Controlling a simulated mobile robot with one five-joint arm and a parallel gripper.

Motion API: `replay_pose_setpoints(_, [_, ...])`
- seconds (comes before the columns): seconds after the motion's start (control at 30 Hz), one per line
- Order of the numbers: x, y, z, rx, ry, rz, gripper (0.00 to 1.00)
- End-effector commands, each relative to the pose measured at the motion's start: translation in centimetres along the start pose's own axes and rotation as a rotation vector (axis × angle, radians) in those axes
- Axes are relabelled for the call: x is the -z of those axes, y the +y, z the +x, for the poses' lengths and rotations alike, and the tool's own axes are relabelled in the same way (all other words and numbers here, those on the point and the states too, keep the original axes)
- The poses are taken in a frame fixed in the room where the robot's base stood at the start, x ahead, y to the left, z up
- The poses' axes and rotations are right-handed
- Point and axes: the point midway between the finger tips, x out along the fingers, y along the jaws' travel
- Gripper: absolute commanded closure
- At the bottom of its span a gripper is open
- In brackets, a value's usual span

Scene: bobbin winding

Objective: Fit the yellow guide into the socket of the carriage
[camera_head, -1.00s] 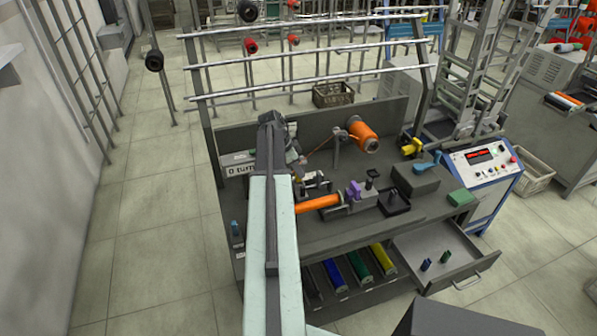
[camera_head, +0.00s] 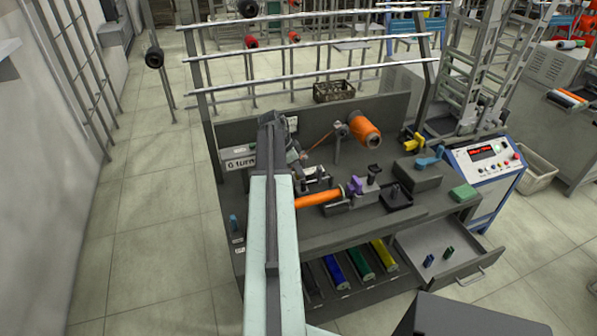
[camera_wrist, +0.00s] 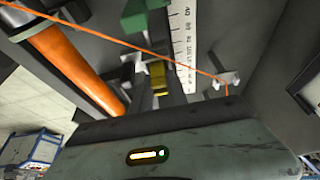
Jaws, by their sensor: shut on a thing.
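The yellow guide (camera_wrist: 158,76) is in the wrist view, at the end of my gripper (camera_wrist: 159,90), whose jaws are shut on it. Just beyond it are dark grey parts and a green block (camera_wrist: 146,18), beside a white ruler (camera_wrist: 183,40). I cannot tell which of these parts is the carriage, and its socket is not clearly visible. I cannot tell whether the guide touches anything there. In the head view my arm reaches over the left part of the bench, and the jaws are mostly hidden.
An orange thread (camera_wrist: 105,41) crosses above the guide to a small grey hook (camera_wrist: 226,79). An orange roll (camera_head: 318,199) lies close by on the bench. An orange spool (camera_head: 364,130) stands behind. An open drawer (camera_head: 455,262) juts out at front right.

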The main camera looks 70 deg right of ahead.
Motion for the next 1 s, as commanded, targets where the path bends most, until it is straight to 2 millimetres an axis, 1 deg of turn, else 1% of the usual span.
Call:
replay_pose_setpoints(0.1, [0.0, 0.0, 0.0, 0.0, 0.0, 0.0, 1.0])
replay_pose_setpoints(0.13, [0.0, 0.0, 0.0, 0.0, 0.0, 0.0, 0.75])
replay_pose_setpoints(0.17, [0.0, 0.0, 0.0, 0.0, 0.0, 0.0, 0.67])
replay_pose_setpoints(0.2, [0.0, 0.0, 0.0, 0.0, 0.0, 0.0, 0.56])
replay_pose_setpoints(0.5, [0.1, 0.0, 0.0, 0.0, 0.0, 0.001, 0.55])
replay_pose_setpoints(0.63, [0.2, 0.0, -0.7, 0.0, 0.0, 0.0, 0.55])
replay_pose_setpoints(0.77, [0.3, 0.1, -2.6, 0.0, 0.0, 0.0, 0.55])
replay_pose_setpoints(0.9, [0.4, 0.1, -5.4, 0.0, 0.0, 0.0, 0.55])
replay_pose_setpoints(1.0, [0.4, 0.1, -7.2, 0.0, 0.0, 0.0, 0.55])
